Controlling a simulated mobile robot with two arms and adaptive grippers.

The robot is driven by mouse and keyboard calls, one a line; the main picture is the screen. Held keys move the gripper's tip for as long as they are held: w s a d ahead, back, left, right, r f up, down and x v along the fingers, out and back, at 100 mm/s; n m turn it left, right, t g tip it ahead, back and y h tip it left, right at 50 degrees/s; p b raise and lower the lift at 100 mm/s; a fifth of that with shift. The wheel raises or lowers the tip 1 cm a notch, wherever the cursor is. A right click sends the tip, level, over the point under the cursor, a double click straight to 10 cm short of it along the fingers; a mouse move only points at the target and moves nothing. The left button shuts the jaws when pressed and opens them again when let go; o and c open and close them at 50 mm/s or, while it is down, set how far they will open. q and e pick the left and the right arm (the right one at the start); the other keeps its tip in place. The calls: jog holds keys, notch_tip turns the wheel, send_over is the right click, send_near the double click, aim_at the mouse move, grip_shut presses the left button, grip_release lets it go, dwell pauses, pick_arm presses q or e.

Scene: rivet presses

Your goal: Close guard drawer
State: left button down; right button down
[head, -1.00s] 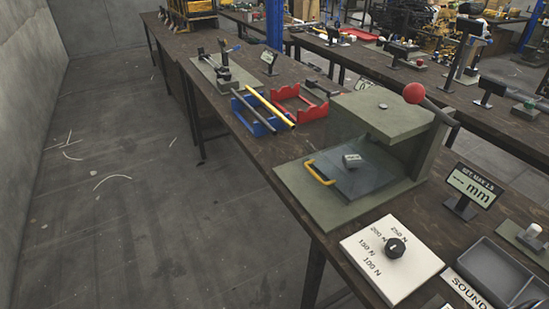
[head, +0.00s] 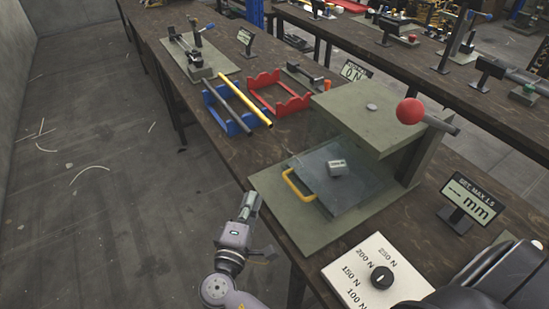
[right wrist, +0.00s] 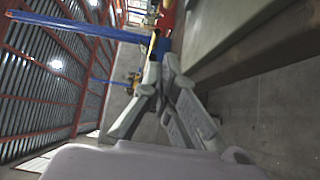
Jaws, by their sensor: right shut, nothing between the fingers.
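The guard drawer (head: 345,200) is a clear, bluish panel on the grey-green rivet press (head: 350,120). It sticks out from under the press top toward the left table edge, so it stands open. Its yellow handle (head: 292,187) is at the left end. A small grey block (head: 337,168) shows at the drawer. My right gripper (head: 254,197) is shut and empty, left of the handle and apart from it, by the base plate's edge. In the right wrist view its fingers (right wrist: 163,62) meet at the tips. My left gripper is not in view.
A red ball-ended lever (head: 410,111) rises at the press's right. A white force dial plate (head: 345,262) and a mm display (head: 470,198) stand nearer. Blue (head: 228,118) and red (head: 280,97) racks lie beyond. Open floor lies left of the table.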

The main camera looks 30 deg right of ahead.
jog(key=p+x, duration=0.1)
jog(key=x, duration=0.2)
jog(key=p+x, duration=0.1)
jog(key=x, duration=0.2)
jog(key=p+x, duration=0.1)
jog(key=x, duration=0.2)
jog(key=shift+w+d+r, duration=0.25)
jog(key=shift+d+r, duration=0.05)
jog(key=shift+d, duration=0.05)
jog(key=shift+d+p, duration=0.6)
jog(key=shift+d, duration=0.55)
jog(key=shift+d+f, duration=0.2)
jog(key=shift+d, duration=0.4)
